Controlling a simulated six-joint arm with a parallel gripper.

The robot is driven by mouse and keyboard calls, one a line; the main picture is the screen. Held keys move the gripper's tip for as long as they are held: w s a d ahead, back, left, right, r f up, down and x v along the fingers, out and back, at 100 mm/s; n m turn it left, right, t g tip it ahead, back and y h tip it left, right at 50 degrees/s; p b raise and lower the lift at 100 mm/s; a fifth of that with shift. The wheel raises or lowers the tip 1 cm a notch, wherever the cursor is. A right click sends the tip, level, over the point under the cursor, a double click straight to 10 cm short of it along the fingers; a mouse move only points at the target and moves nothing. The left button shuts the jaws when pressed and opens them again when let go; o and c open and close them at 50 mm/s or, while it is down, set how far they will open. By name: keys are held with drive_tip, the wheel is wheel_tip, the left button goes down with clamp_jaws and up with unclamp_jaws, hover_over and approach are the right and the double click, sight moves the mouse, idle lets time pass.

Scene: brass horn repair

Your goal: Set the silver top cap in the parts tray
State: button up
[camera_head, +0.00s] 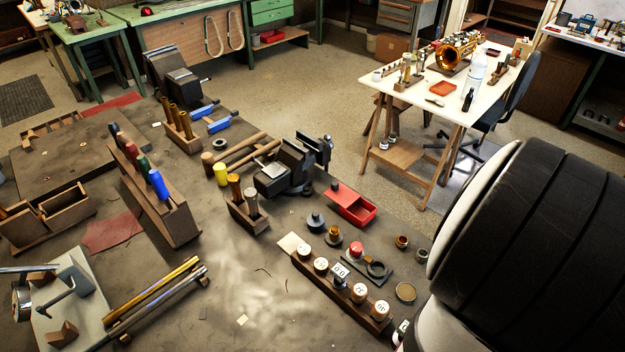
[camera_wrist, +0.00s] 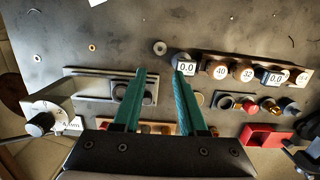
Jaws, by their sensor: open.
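A small grey, silver-looking cap with a knob (camera_head: 315,222) stands on the bench, left of a brass cap (camera_head: 333,236). In the wrist view the grey cap (camera_wrist: 290,107) shows near the right edge, close to the red tray. The open red tray (camera_head: 357,208), which appears to be the parts tray, lies behind the caps; it also shows in the wrist view (camera_wrist: 262,137). No cap can be made out inside it. My gripper (camera_wrist: 160,76) has two teal fingers, spread apart and empty over the bench, well left of the caps. Its fingertips are not visible in the head view.
A wooden rack of labelled round pieces (camera_head: 340,292) stands in front of the caps. A red-topped cap (camera_head: 356,249) and a plate with a ring (camera_head: 377,268) are beside it. Bare bench lies left of the rack.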

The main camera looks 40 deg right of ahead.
drive_tip(key=f, duration=0.4)
drive_tip(key=a+f, duration=0.1)
drive_tip(key=f, duration=0.9)
drive_tip(key=shift+a, duration=0.4)
drive_tip(key=shift+r, duration=0.1)
clamp_jaws()
